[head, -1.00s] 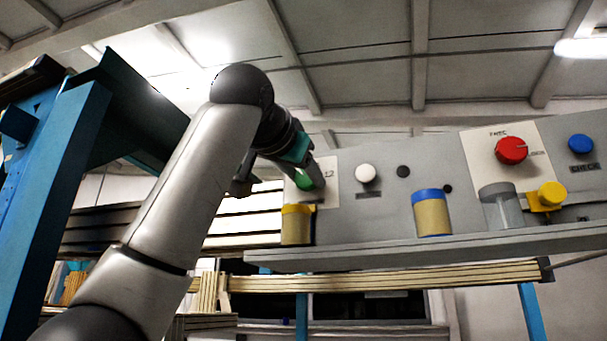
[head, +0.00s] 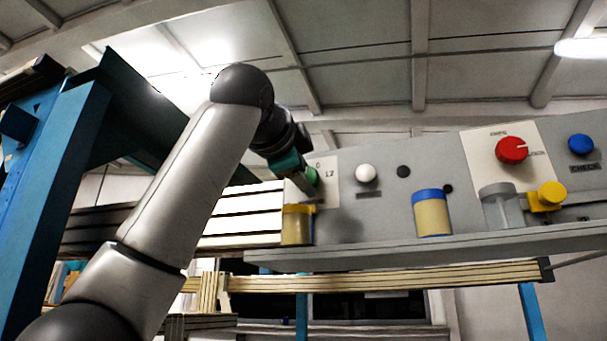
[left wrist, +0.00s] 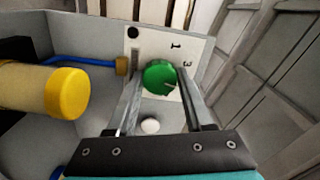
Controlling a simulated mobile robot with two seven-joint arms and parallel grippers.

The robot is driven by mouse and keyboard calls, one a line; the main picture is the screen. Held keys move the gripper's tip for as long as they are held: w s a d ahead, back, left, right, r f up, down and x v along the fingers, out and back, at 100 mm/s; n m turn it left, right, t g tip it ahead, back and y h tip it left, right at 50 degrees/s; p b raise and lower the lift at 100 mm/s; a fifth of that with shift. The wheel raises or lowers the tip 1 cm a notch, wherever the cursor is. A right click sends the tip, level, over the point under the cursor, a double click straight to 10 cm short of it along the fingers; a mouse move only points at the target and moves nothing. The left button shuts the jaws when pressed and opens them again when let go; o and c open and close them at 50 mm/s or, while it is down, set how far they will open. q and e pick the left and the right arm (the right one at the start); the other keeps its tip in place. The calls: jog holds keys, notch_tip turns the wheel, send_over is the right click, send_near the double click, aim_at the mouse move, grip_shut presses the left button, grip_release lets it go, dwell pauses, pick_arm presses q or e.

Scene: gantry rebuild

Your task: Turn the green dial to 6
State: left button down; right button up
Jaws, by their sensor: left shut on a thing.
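The green dial (head: 312,176) sits on a white plate (head: 326,168) at the left end of the grey panel. In the left wrist view the dial (left wrist: 159,77) lies between the fingers of my left gripper (left wrist: 162,88), which is shut on it. A dark mark shows on the dial's face, towards its lower right in that view. The digits 1 and 3 are readable on the plate there; a 6 is not readable. In the head view my left gripper (head: 303,182) reaches the dial from the left and covers part of it. My right gripper is out of view.
Right of the dial are a white button (head: 365,173) and a red knob (head: 511,150). A yellow-capped cylinder (head: 297,225) stands just below the dial, and a blue-capped one (head: 432,213) farther right. A grey ledge (head: 400,253) runs under the panel.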

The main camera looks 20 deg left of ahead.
pick_arm(q)
jog(key=shift+m, duration=0.9)
jog(key=shift+c, duration=1.4)
grip_release()
jog(key=s+b, duration=0.5)
jog(key=s, duration=1)
jog(key=shift+s+a, duration=0.2)
jog(key=shift+w, duration=0.1)
